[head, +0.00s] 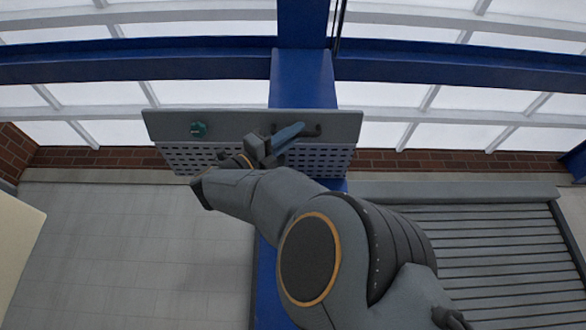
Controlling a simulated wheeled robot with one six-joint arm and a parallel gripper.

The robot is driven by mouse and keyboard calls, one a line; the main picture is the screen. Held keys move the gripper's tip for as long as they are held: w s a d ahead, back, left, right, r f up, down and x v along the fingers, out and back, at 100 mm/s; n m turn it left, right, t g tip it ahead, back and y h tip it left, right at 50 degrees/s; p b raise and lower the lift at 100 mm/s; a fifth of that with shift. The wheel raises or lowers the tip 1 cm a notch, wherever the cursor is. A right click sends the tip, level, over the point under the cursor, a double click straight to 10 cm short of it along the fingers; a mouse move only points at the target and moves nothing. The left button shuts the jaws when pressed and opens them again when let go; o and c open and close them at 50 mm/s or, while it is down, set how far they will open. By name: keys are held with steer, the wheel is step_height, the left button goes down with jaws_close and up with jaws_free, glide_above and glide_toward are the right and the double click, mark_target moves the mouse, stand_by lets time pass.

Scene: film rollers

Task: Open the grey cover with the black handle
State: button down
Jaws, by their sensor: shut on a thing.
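The grey cover (235,122) is a wide panel in the upper middle of the head view, in front of a blue post. The black handle (312,130) sits on its right half and is partly hidden by my gripper. My gripper (292,133) reaches up from below, with its bluish fingers shut on the handle. A teal knob (198,129) is on the left part of the cover. My arm hides part of the area below the cover.
A perforated grey face (330,160) shows below the cover. A blue post (303,75) and a blue beam (430,68) stand behind. A slatted grey surface (480,250) lies at lower right. The pale floor (130,240) at left is clear.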

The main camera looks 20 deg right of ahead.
steer(key=shift+w+f+m+g+y+b, duration=0.15)
steer(key=shift+f+m+g+b, duration=0.1)
steer(key=shift+m+g, duration=0.45)
steer(key=shift+w+f+m+g+y+b, duration=0.1)
steer(key=shift+f+m+g+b, duration=0.1)
steer(key=shift+m+g, duration=0.5)
steer(key=shift+w+f+m+g+y+b, duration=0.15)
steer(key=shift+m+g+b, duration=0.1)
steer(key=shift+m+g, duration=0.45)
steer(key=shift+s+m, duration=0.1)
steer(key=shift+m, duration=0.3)
steer(key=c, duration=2)
jaws_free()
steer(key=shift+c, duration=0.2)
steer(key=b+v, duration=0.1)
steer(key=v, duration=0.6)
steer(key=shift+a+f, duration=0.25)
steer(key=shift+a, duration=0.05)
steer(key=shift+f, duration=0.1)
steer(key=w+b+v, duration=0.2)
steer(key=v, duration=0.6)
steer(key=shift+f+b, duration=0.2)
steer(key=shift+b, duration=0.1)
steer(key=shift+w, duration=0.1)
steer(key=shift+c, duration=0.4)
